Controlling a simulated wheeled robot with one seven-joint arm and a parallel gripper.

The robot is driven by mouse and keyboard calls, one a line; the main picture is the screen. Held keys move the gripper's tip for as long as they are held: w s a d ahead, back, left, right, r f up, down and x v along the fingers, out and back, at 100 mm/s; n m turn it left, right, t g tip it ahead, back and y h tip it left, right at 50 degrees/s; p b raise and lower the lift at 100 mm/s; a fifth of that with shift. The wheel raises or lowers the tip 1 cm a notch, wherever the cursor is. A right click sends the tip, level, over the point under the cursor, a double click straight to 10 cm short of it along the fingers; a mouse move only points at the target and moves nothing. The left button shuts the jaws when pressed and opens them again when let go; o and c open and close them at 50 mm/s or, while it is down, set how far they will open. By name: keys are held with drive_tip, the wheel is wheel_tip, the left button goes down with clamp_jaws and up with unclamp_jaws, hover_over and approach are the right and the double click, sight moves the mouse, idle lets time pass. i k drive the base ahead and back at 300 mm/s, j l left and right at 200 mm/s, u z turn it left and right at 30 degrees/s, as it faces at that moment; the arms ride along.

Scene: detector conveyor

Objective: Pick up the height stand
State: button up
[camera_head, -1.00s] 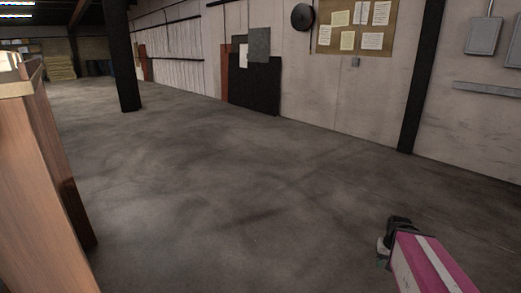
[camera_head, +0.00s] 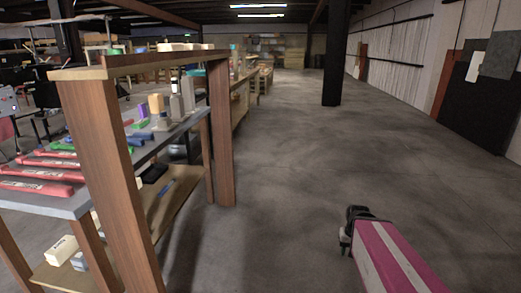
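My gripper (camera_head: 352,228) is at the lower right, at the end of my pink arm, over bare floor and well away from the table. It is small and dark, and its fingers are too unclear to tell open from shut. A grey-topped table (camera_head: 68,205) stands at the left. Near its far end are upright grey blocks (camera_head: 188,94) and a grey piece on a wider base (camera_head: 164,121). I cannot tell which of these, if any, is the height stand.
Several red tools (camera_head: 40,172) lie on the table's near end. A purple block (camera_head: 156,103) stands farther back. A wooden frame (camera_head: 110,165) rises at the table's front side. A lower shelf (camera_head: 165,215) holds small boxes. Open floor (camera_head: 290,150) reaches back to a dark pillar (camera_head: 333,60).

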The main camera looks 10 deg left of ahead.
sight(165, 124)
drive_tip(key=i+l+u, duration=0.1)
drive_tip(key=i+u, duration=0.15)
drive_tip(key=u, duration=0.25)
drive_tip(key=i+l+u, duration=0.15)
drive_tip(key=i+u, duration=0.15)
drive_tip(key=u, duration=0.2)
drive_tip(key=i+l+u, duration=0.2)
drive_tip(key=u, duration=0.3)
drive_tip(key=i+l+u, duration=0.1)
drive_tip(key=l+u, duration=0.4)
drive_tip(key=i+j, duration=0.05)
drive_tip(key=j, duration=0.05)
